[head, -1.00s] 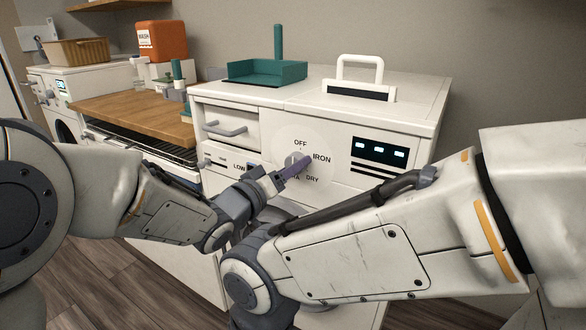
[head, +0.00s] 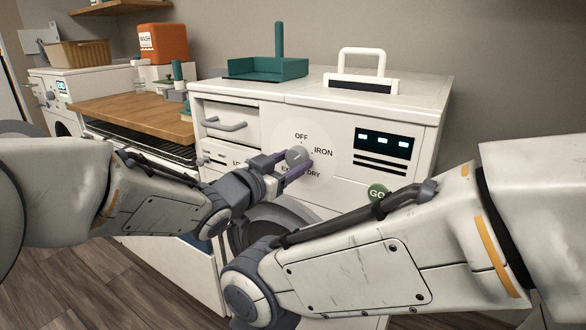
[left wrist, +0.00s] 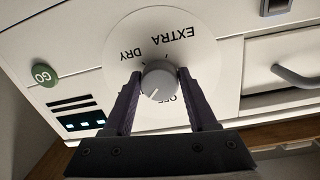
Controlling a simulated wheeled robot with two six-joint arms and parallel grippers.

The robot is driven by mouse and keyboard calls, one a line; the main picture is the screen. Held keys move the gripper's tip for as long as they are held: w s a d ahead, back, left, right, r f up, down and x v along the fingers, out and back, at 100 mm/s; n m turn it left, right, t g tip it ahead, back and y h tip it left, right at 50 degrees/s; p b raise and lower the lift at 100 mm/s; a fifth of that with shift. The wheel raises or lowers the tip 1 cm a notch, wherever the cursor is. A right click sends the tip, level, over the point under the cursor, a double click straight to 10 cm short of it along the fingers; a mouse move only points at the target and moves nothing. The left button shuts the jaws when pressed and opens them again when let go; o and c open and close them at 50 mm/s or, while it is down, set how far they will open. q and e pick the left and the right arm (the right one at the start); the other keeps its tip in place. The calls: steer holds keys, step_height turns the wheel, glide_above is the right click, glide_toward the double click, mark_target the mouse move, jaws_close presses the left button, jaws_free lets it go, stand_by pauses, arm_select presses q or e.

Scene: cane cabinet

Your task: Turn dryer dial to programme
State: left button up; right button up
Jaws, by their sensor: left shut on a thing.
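The dryer dial (head: 296,155) is a grey round knob on a pale disc on the white dryer front (head: 340,170). Labels OFF, IRON, DRY and EXTRA ring it; EXTRA is partly covered in the head view. My left gripper (head: 287,164) has its purple fingers on either side of the knob and is shut on it. In the left wrist view the dial (left wrist: 158,80) sits between the fingers (left wrist: 156,88). Its white mark points to the lower left there, near OFF, while IRON is hidden. My right gripper is out of view.
A green GO button (head: 377,192) and a dark lit display (head: 383,145) are right of the dial. A drawer handle (head: 224,125) is at upper left. A teal tray (head: 265,69) stands on top. My right forearm crosses in front of the lower dryer.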

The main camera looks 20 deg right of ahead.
arm_select(q)
steer(key=m+b, duration=0.2)
steer(key=m, duration=0.1)
steer(key=m+b, duration=0.2)
steer(key=m, duration=0.1)
steer(key=shift+w+a+f, duration=0.15)
steer(key=m+b, duration=0.3)
steer(key=shift+t+y, duration=0.3)
steer(key=shift+r+m+b, duration=0.2)
steer(key=shift+m+b, duration=0.7)
steer(key=shift+m, duration=0.4)
steer(key=shift+w, duration=0.1)
steer(key=o, duration=1.3)
steer(key=shift+a, duration=0.1)
steer(key=shift+o, duration=0.3)
steer(key=shift+r, duration=0.1)
